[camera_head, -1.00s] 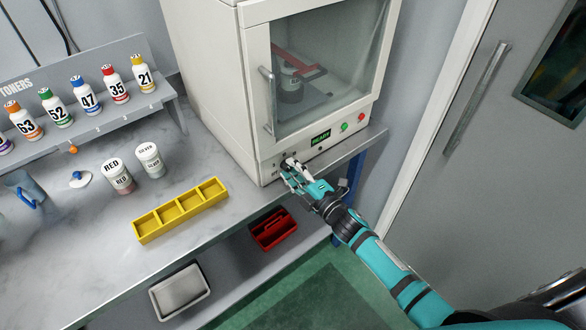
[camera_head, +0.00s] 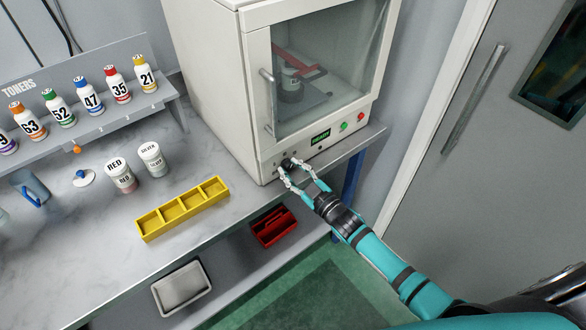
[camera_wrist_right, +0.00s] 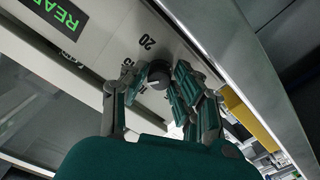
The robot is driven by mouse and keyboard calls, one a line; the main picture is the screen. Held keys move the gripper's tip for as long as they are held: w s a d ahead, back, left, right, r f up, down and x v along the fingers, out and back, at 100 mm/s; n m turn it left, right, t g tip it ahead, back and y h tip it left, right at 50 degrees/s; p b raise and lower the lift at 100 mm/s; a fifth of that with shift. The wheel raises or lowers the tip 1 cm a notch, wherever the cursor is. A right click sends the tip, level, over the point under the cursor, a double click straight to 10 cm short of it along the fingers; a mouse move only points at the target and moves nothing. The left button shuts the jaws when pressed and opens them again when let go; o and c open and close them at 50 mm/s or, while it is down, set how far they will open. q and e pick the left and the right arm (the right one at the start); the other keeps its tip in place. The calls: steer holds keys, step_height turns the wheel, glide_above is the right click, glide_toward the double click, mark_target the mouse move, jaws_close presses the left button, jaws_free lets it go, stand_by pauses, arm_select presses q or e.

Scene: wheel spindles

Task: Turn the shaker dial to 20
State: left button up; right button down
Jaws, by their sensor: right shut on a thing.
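The shaker (camera_head: 215,90) is a white cabinet with a glass door (camera_head: 325,70). My right gripper (camera_head: 297,168) is shut on the dial, one finger on each side, as the wrist view (camera_wrist_right: 152,84) also shows. My left gripper is not in view.
The green display (camera_head: 320,138) and the green and red buttons (camera_head: 352,121) are right of the dial. A yellow tray (camera_head: 151,226), a RED can (camera_head: 121,175) and a SILVER can (camera_head: 152,160) stand on the bench. A red caddy (camera_head: 274,226) is below.

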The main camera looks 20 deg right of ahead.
steer(key=m, duration=0.4)
steer(key=shift+f+m, duration=0.1)
steer(key=shift+m, duration=0.2)
steer(key=m, duration=0.3)
steer(key=shift+s+a+m, duration=0.1)
steer(key=shift+m, duration=0.3)
steer(key=m+b, duration=0.1)
steer(key=m, duration=0.3)
steer(key=shift+f, duration=0.1)
steer(key=m+b, duration=0.1)
steer(key=m, duration=0.3)
steer(key=shift+a+m, duration=0.1)
steer(key=shift+m, duration=0.2)
steer(key=c, duration=1)
jaws_free()
steer(key=shift+r, duration=0.2)
steer(key=shift+c, duration=0.2)
